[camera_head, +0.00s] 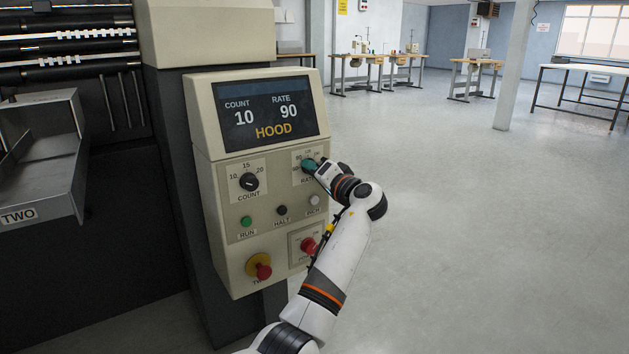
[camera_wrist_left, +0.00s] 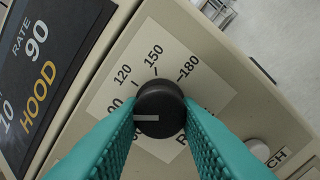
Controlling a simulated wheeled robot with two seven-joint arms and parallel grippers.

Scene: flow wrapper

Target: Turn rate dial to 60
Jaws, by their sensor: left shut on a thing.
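My left gripper (camera_head: 311,166) is at the rate dial on the control panel's right side. In the left wrist view its two teal fingers (camera_wrist_left: 160,122) are shut on the sides of the black rate dial (camera_wrist_left: 160,100). The dial's pale pointer mark points left in that view, towards the partly covered 90 label. The labels 120, 150 and 180 are clear; lower labels are hidden behind the left finger. The display (camera_head: 262,112) reads COUNT 10, RATE 90 and HOOD. My right gripper is not in view.
The panel also has the count dial (camera_head: 249,182), green RUN button (camera_head: 246,221), black HALT button (camera_head: 282,210), pale INCH button (camera_head: 314,200), a red switch (camera_head: 308,245) and a red knob on yellow (camera_head: 259,266). A metal chute (camera_head: 40,165) stands left. Floor at right is clear.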

